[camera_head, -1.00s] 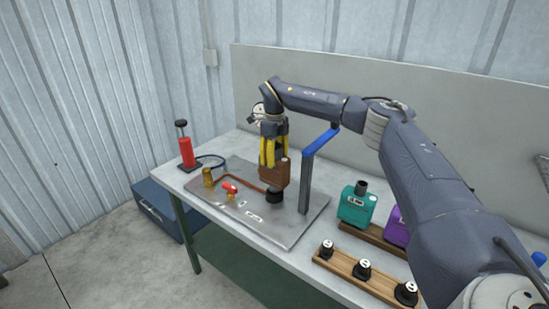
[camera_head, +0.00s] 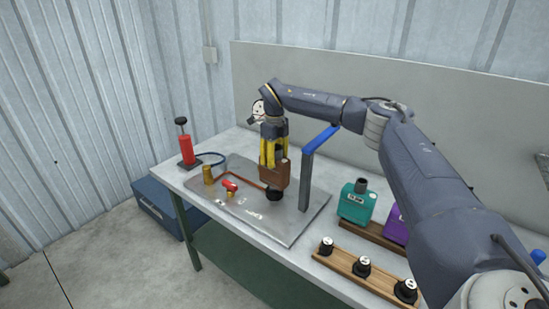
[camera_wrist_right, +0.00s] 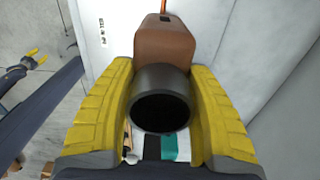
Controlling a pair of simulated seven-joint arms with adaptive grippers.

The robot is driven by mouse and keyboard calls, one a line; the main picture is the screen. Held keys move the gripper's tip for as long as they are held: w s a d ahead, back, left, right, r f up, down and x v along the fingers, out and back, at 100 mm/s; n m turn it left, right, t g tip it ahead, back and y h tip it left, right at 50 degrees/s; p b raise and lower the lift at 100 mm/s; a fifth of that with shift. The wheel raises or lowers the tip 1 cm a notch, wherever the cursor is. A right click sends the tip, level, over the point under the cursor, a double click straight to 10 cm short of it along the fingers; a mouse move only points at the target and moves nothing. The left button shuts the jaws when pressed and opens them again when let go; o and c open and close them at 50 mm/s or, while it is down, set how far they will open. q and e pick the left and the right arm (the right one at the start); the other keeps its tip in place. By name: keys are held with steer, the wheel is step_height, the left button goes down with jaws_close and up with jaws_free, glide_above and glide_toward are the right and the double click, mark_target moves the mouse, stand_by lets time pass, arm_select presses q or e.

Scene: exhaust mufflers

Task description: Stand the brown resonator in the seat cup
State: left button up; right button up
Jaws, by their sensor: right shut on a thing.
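The brown resonator (camera_head: 274,174) is a boxy body with a dark round neck, upright in the head view. My right gripper (camera_head: 273,156) is shut on its neck from above. In the right wrist view, the yellow fingers (camera_wrist_right: 160,105) flank the neck, and the brown body (camera_wrist_right: 165,50) shows beyond it. The black seat cup (camera_head: 273,195) is on the metal plate directly below the resonator. The resonator's lower end meets or overlaps the cup in the picture; I cannot tell how deep it sits. My left gripper (camera_wrist_right: 36,58) shows small at the left of the wrist view.
A blue-topped post (camera_head: 307,175) stands just right of the resonator on the metal plate (camera_head: 285,232). A red valve (camera_head: 229,185), brass fitting (camera_head: 208,175) and red pump (camera_head: 186,150) are left. A teal muffler (camera_head: 357,204), purple muffler (camera_head: 396,226) and wooden rack (camera_head: 345,262) are right.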

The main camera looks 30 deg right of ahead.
steer(key=shift+f, duration=1)
stand_by(0.8)
steer(key=o, duration=1.1)
